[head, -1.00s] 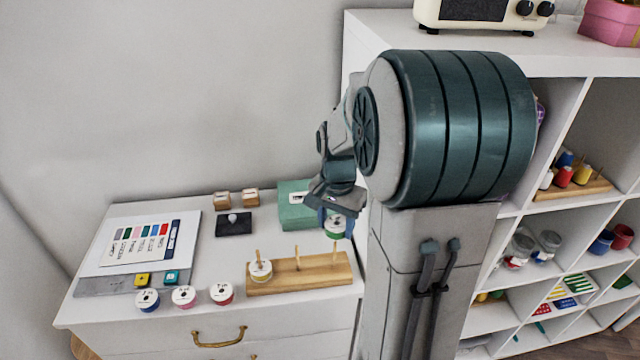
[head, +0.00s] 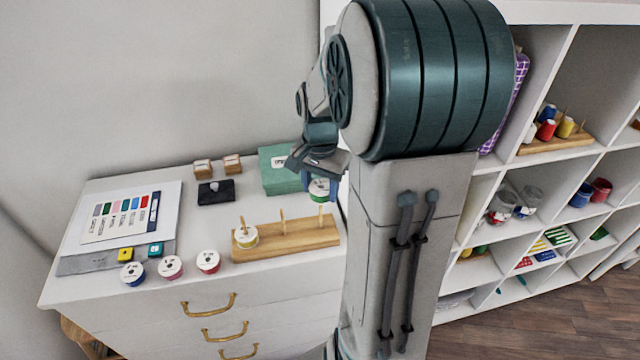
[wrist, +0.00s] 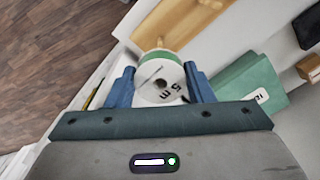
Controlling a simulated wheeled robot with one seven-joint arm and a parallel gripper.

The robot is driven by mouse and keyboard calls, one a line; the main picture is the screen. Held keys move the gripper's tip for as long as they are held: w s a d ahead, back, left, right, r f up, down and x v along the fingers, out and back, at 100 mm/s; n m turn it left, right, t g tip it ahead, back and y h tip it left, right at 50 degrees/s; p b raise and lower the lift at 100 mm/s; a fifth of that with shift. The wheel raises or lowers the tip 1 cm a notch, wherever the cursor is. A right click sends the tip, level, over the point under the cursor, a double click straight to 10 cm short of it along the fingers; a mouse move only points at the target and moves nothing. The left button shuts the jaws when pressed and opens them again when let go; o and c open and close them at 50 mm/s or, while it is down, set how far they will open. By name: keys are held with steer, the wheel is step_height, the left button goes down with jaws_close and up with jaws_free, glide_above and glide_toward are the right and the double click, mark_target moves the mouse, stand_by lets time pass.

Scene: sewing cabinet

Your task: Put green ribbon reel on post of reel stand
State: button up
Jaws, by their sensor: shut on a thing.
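The green ribbon reel (head: 319,190), white-faced with a green edge, is held in my gripper (head: 319,193) above the reel stand's right end. In the wrist view the reel (wrist: 160,82) sits between the two blue fingers, its white face with its centre hole and lettering towards the camera. The wooden reel stand (head: 290,243) has three posts. The middle post (head: 282,221) is bare. The right post (head: 320,216) shows just below the held reel; I cannot tell whether they touch.
Blue, pink and red reels (head: 208,262) stand along the cabinet top's front left. A chart (head: 122,217), a black pad (head: 215,192), small wooden blocks (head: 232,163) and a green box (head: 277,170) lie behind. A white shelf unit (head: 556,168) stands at right.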

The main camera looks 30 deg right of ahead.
steer(key=shift+f+b, duration=1.6)
steer(key=shift+f, duration=0.6)
steer(key=shift+f+b, duration=1.25)
steer(key=shift+f, duration=0.25)
steer(key=o, duration=1)
step_height(320, 180, up, 14)
steer(key=s+a+f+n+t, duration=0.1)
steer(key=s+a+f+n, duration=0.1)
steer(key=s+a+n, duration=0.1)
steer(key=s+a+f+n+t, duration=0.1)
steer(key=s+a+f+n, duration=0.1)
steer(key=s+a+n, duration=0.2)
steer(key=s+a+f+n+t, duration=0.1)
steer(key=s+a+f+n, duration=0.1)
steer(key=s+a+n, duration=0.2)
steer(key=shift+s+a+f+b, duration=0.2)
steer(key=shift+s+a+b, duration=0.2)
steer(key=shift+s, duration=0.4)
